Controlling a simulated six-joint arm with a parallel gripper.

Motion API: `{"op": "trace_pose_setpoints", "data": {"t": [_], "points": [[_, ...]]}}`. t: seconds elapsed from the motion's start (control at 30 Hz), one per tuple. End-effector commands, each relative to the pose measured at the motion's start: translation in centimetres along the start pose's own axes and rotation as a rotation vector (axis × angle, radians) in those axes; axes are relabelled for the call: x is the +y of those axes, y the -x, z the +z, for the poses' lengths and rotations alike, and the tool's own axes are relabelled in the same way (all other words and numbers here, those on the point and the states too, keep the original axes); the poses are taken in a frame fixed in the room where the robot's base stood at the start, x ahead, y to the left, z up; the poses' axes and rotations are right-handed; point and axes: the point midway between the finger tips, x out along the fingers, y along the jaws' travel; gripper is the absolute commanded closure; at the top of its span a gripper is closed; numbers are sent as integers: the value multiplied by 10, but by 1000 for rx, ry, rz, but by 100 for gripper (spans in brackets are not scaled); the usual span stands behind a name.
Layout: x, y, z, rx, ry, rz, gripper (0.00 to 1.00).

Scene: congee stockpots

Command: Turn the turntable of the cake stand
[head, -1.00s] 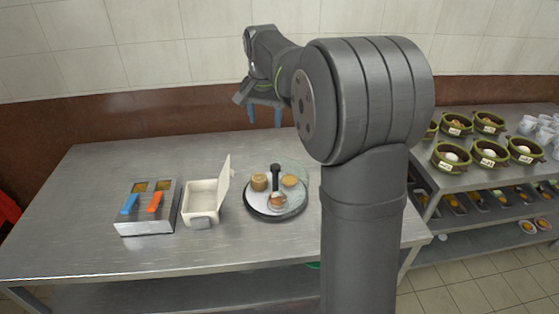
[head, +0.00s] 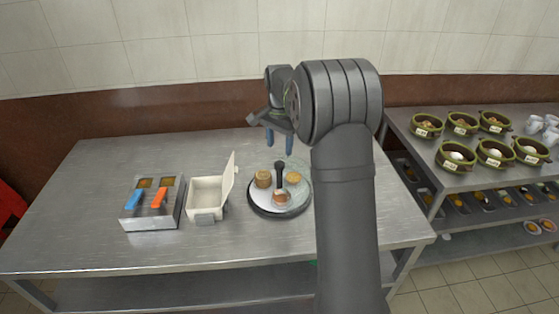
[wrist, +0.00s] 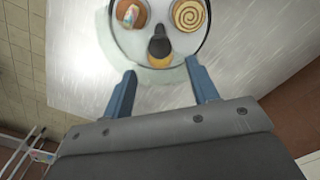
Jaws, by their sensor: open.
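The cake stand's round turntable (head: 262,205) sits on the steel table, right of the white box. A dark upright handle (head: 280,172) stands near its middle. Several small pastries rest on it, including a round one (head: 263,179) at left, another (head: 294,178) at right and one (head: 281,198) in front. In the wrist view the handle (wrist: 158,44) shows just beyond the fingertips, with a spiral pastry (wrist: 189,15) beside it. My gripper (head: 279,148) is open and empty, its blue fingers pointing down above the stand's far side. It appears apart from the handle.
A white box (head: 205,210) with its lid raised stands left of the stand. Further left is a metal container (head: 150,215) with blue and orange handles. A second table at right holds several green bowls (head: 455,158) and white cups. The table's far left is clear.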

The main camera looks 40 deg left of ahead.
Motion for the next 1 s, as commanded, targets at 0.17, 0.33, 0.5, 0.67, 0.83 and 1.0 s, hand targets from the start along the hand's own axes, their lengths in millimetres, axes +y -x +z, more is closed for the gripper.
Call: {"op": "trace_pose_setpoints", "data": {"t": [0.17, 0.33, 0.5, 0.67, 0.83, 1.0], "points": [[0, -37, 0, -1, 0, 1, 46], [0, -59, 0, 0, 0, 0, 46], [0, -67, 0, 2, 0, -2, 46], [0, -68, 0, 2, 1, -2, 46], [0, -68, 0, 2, 0, -2, 60], [0, -68, 0, 2, 1, -2, 93]]}}
